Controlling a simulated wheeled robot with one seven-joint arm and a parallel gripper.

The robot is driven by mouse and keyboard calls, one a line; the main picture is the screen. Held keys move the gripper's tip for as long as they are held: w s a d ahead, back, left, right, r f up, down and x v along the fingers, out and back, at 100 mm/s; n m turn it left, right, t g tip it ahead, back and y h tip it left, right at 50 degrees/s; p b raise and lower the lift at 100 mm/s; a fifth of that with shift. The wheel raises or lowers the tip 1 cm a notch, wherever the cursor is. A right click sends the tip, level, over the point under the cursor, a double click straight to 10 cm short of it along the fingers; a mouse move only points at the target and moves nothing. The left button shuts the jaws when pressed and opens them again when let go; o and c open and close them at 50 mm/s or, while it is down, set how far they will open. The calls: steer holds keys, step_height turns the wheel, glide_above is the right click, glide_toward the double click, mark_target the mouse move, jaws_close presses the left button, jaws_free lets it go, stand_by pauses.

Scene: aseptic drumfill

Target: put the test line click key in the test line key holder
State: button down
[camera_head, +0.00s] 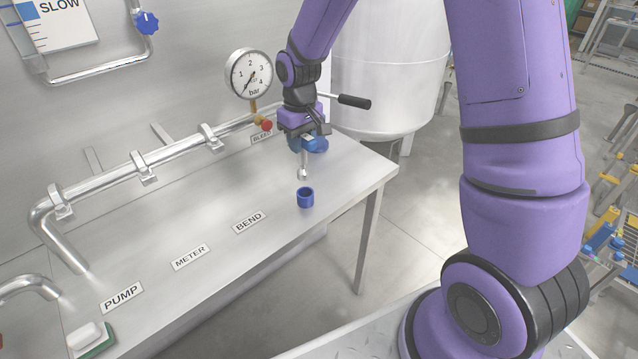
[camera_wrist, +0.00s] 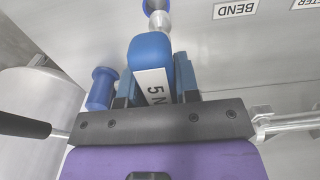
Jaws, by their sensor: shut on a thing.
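My gripper (camera_head: 303,138) is shut on the test line click key, whose blue handle (camera_wrist: 151,55) with a white "5 N" label sits between the fingers in the wrist view. In the head view the key's silver shaft (camera_head: 304,160) points down and ends in a round tip. The test line key holder appears to be the small blue cup (camera_head: 305,198) on the steel bench. The tip is above the cup and looks apart from it. The cup shows partly at the top edge of the wrist view (camera_wrist: 155,5), behind the silver tip (camera_wrist: 160,21).
A blue fitting (camera_head: 318,145) is close beside my gripper. A pressure gauge (camera_head: 249,73), a red knob (camera_head: 267,126) and a black-handled lever (camera_head: 353,101) are nearby. A steel pipe (camera_head: 110,177) runs along the wall. The bench (camera_head: 225,265) is clear in front of the cup.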

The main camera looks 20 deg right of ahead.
mark_target(304, 171)
steer(key=shift+w+d+f, duration=0.15)
steer(key=shift+d+f, duration=0.05)
steer(key=shift+d, duration=0.05)
step_height(304, 171, down, 6)
steer(key=shift+w+d+r, duration=0.1)
steer(key=shift+r, duration=0.1)
steer(key=shift+f, duration=1.85)
steer(key=shift+f, duration=0.1)
steer(key=c, duration=0.8)
jaws_free()
steer(key=shift+c, duration=0.2)
